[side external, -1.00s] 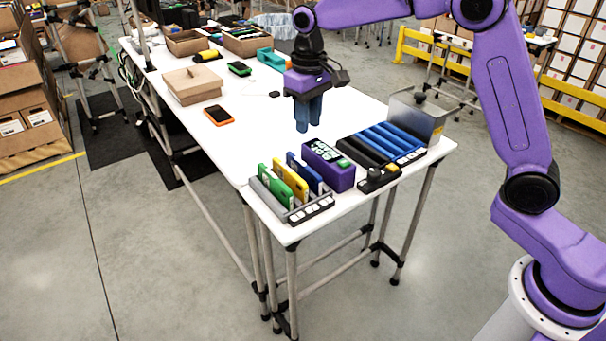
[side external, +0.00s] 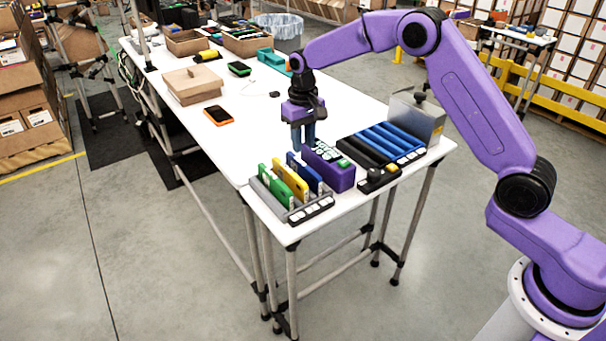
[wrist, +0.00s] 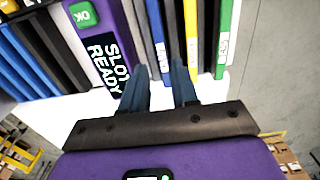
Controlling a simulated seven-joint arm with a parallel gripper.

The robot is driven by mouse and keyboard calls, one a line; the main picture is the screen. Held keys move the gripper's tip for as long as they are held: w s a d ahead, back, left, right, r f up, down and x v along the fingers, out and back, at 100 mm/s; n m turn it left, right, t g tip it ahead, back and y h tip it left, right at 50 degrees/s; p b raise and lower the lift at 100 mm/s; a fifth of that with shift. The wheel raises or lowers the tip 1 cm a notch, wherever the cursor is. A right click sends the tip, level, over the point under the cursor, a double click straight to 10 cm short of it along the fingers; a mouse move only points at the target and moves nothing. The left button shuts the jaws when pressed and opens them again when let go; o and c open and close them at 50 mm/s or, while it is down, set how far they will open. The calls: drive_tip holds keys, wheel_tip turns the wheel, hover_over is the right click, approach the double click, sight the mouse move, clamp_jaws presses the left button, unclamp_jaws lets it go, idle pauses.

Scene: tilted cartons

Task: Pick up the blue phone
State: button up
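The blue phone (side external: 313,182) stands on edge in a grey slotted rack (side external: 266,198), nearest the purple box, with yellow and green phones beside it. In the wrist view the blue phone (wrist: 157,38) shows as a narrow dark-blue edge with a white label. My gripper (side external: 302,149) points down just behind the rack and purple box. In the wrist view my gripper (wrist: 161,65) is open, its two blue-grey fingers apart and the end of the blue phone showing between their tips. I cannot tell if either finger touches it.
The purple box (side external: 338,179) with a "SLOT READY" display (wrist: 105,58) stands close beside the blue phone. The yellow phone (side external: 289,180) and green phone (side external: 272,185) are on the other side.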

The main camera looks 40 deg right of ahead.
sight(303, 163)
wheel_tip(303, 163, down, 8)
drive_tip(key=shift+s+a+f, duration=0.1)
idle(0.4)
clamp_jaws()
